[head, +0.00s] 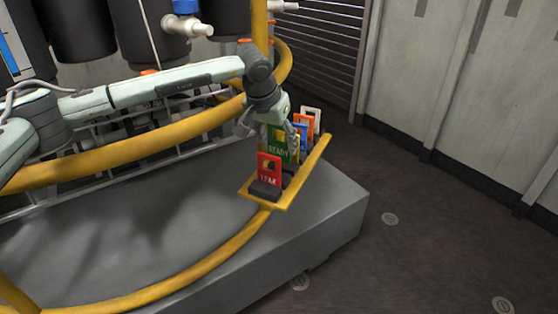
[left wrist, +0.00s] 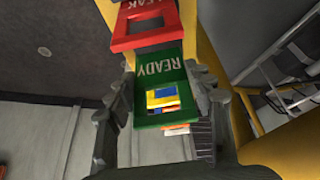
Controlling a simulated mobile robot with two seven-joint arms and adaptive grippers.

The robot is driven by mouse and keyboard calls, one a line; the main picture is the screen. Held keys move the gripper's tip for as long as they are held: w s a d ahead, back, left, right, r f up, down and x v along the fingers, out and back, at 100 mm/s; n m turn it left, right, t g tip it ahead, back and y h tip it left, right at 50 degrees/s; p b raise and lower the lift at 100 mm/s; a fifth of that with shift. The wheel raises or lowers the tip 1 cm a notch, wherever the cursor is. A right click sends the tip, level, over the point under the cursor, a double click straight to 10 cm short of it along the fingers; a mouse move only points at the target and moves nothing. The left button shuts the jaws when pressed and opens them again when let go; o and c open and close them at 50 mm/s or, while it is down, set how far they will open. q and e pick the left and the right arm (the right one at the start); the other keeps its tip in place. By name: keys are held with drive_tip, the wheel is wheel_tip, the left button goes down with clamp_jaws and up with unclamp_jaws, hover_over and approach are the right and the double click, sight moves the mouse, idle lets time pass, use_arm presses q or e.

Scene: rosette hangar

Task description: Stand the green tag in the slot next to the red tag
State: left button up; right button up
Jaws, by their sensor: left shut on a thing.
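The green tag (head: 278,146), marked READY, is upright at the yellow rack (head: 312,172), just behind the red tag. My left gripper (head: 268,122) is shut on the green tag from above; in the left wrist view the green tag (left wrist: 160,88) sits between the two fingers (left wrist: 162,105). The red tag (head: 268,169), marked LEAK, stands at the near end of the rack and also shows in the left wrist view (left wrist: 142,28). The green tag's lower edge is hidden, so I cannot tell whether it is seated in the slot. My right gripper is not in view.
Blue (head: 300,138), orange (head: 304,126) and white (head: 312,116) tags stand farther back in the rack. A yellow rail (head: 190,128) curves around the grey platform (head: 170,225) beside my left arm. Open dark floor (head: 430,225) lies to the right.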

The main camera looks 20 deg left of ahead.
use_arm(q)
drive_tip(key=shift+f, duration=2.35)
drive_tip(key=shift+f, duration=0.15)
drive_tip(key=o, duration=0.9)
drive_tip(key=shift+o, duration=0.2)
drive_tip(key=shift+r, duration=0.25)
drive_tip(key=v, duration=1.2)
drive_tip(key=shift+d, duration=0.15)
